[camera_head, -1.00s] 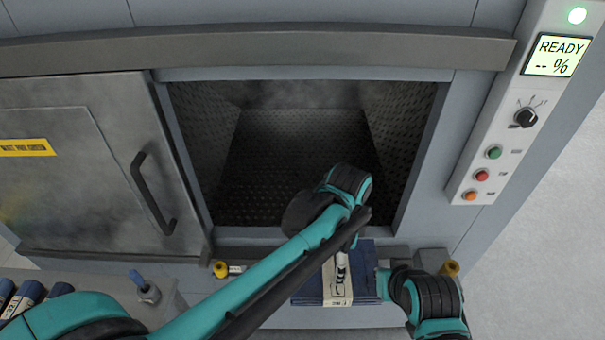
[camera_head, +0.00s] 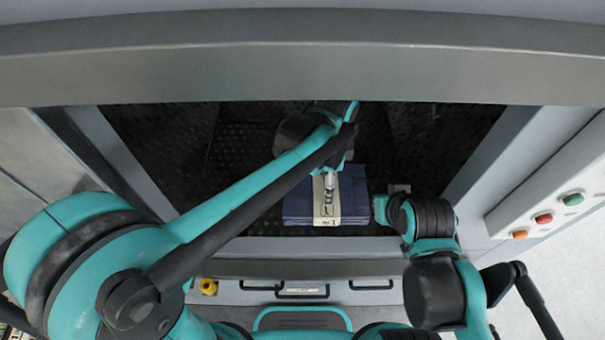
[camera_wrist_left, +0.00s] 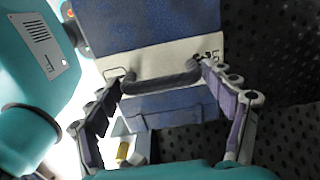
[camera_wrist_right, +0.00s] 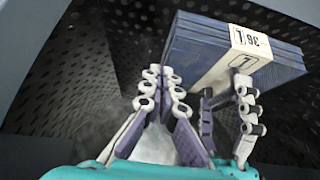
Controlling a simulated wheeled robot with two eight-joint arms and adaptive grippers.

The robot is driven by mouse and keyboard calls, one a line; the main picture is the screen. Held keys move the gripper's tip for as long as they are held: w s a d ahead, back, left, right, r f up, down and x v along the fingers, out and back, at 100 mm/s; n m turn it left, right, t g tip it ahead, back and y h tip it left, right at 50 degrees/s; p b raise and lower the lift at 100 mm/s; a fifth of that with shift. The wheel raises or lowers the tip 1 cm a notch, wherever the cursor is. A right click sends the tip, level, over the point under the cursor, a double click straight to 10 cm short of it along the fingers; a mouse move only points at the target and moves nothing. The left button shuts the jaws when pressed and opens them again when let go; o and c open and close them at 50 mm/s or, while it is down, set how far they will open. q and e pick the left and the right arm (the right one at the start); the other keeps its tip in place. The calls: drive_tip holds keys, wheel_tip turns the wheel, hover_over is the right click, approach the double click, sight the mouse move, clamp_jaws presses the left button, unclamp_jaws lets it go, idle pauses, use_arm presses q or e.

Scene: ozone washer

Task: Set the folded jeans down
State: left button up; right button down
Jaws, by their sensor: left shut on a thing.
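The folded jeans (camera_head: 297,205) are a flat blue stack with a pale paper band (camera_head: 327,200) marked with a size. They are inside the washer's open chamber, over its dark studded floor (camera_head: 230,180). I cannot tell whether they touch it. My left gripper (camera_head: 331,182) is shut on the band's dark handle; its fingers show at either end of the handle (camera_wrist_left: 160,78) in the left wrist view. My right gripper (camera_wrist_right: 164,78) looks shut and empty, its fingertips together, beside the stack. Its fingers are hard to make out in the head view.
A thick grey beam (camera_head: 300,60) crosses above the opening. The right frame post (camera_head: 505,165) and control panel (camera_head: 560,190) stand near my right arm. The front sill (camera_head: 300,245) lies close below the stack. Studded floor is free around the jeans.

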sight(302, 181)
use_arm(q)
drive_tip(key=w+a+f, duration=0.2)
drive_tip(key=w+a, duration=0.1)
drive_tip(key=w+a+f+b, duration=0.1)
drive_tip(key=w+a+f, duration=0.2)
drive_tip(key=shift+w+f, duration=0.1)
wheel_tip(302, 181, down, 4)
drive_tip(key=shift+f+b, duration=0.1)
drive_tip(key=shift+b, duration=0.35)
drive_tip(key=o, duration=1.8)
drive_tip(key=shift+r, duration=0.35)
wheel_tip(302, 181, up, 7)
drive_tip(key=shift+r+p, duration=0.1)
drive_tip(key=shift+p, duration=0.65)
